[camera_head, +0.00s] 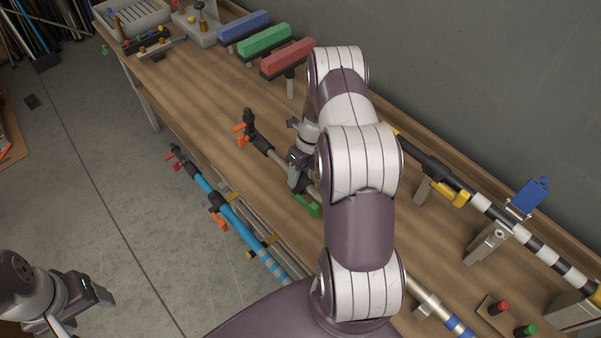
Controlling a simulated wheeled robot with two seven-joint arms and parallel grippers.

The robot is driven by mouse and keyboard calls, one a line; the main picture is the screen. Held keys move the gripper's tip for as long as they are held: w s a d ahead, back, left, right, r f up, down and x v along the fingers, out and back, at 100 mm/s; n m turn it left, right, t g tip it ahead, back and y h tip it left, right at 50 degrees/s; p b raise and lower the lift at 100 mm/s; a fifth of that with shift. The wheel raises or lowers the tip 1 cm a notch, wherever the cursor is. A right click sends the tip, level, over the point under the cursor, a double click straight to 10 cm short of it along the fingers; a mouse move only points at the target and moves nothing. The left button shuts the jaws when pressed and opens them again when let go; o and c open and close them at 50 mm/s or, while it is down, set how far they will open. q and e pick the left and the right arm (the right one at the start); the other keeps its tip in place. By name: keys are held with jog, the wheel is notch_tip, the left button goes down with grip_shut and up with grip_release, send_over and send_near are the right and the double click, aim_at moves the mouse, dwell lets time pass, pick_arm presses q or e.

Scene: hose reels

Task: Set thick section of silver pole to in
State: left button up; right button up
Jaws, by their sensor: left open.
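A silver pole (422,295) runs diagonally along the wooden bench, partly hidden behind my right arm. Its upper end has a dark fitting with orange levers (240,134). A green lever (308,206) sits further along it, and a blue band marks its lower visible part. My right gripper (298,174) is close to the pole between the orange and green levers; its jaws are too hidden to tell whether they touch or grip it. My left gripper (94,290) is open and empty over the floor at the lower left, away from the bench.
A blue pole (206,187) with an orange lever runs along the bench's front side. A black-and-white striped pole (516,229) with a yellow lever lies toward the wall. Blue, green and red blocks (287,57) stand at the back. Red and green knobs (499,307) are at lower right.

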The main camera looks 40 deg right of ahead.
grip_shut()
jog(key=shift+s+r, duration=0.15)
jog(key=shift+s, duration=0.1)
jog(key=s, duration=0.2)
jog(key=s+p, duration=0.1)
jog(key=s, duration=0.1)
jog(key=s+p, duration=0.1)
jog(key=s, duration=0.1)
jog(key=shift+d, duration=0.35)
jog(key=shift+s, duration=0.3)
jog(key=shift+o, duration=2.2)
grip_release()
jog(key=shift+o, duration=1.2)
jog(key=shift+s, duration=0.25)
